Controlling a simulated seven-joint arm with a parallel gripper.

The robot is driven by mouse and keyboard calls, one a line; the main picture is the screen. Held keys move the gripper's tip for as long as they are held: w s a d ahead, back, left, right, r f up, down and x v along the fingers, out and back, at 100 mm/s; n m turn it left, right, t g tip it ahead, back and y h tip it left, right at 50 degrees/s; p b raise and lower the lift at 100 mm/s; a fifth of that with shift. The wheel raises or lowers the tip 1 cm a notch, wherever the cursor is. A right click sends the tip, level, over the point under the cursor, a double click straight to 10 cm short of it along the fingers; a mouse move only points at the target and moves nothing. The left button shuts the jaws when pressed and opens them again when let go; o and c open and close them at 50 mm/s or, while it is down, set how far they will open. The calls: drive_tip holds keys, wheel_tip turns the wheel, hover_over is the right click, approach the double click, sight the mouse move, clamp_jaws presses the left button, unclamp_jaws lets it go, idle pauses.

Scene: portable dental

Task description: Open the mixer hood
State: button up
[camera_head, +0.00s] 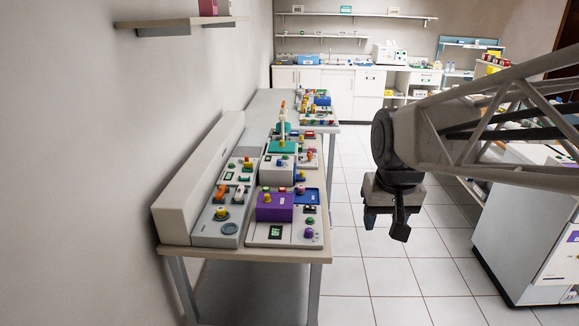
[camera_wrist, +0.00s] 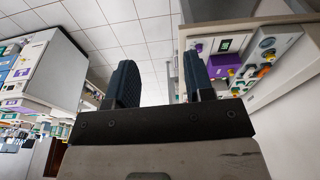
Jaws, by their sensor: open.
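No part is plainly marked as the mixer hood. On the bench at the left, several control units stand in a row. A purple box (camera_head: 275,206) with knobs on top is at the near end, and a white box (camera_head: 277,169) stands behind it. A teal-topped unit (camera_head: 283,147) with a raised pale and orange part is farther back. My gripper (camera_head: 386,220) is open and empty, pointing down to the right of the bench, apart from it. In the wrist view, my gripper (camera_wrist: 160,72) has its fingers spread over floor tiles, with the bench units at the upper right.
The bench (camera_head: 245,254) runs along the left wall under a shelf (camera_head: 180,22). A white cabinet (camera_head: 525,225) stands at the right. The tiled floor (camera_head: 375,277) between them is clear. Counters and shelves line the back wall.

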drive_tip(key=w+a, duration=0.5)
drive_tip(key=w, duration=0.8)
drive_tip(key=n+g, duration=0.2)
hover_over(267, 194)
drive_tip(key=f, duration=1.6)
drive_tip(key=shift+s+d+f, duration=0.15)
drive_tip(key=shift+s+d, duration=0.25)
drive_tip(key=shift+w+a+f, duration=0.3)
drive_tip(key=shift+a+f, duration=0.05)
drive_tip(key=shift+a, duration=0.05)
drive_tip(key=shift+f, duration=3.9)
drive_tip(key=shift+c, duration=0.4)
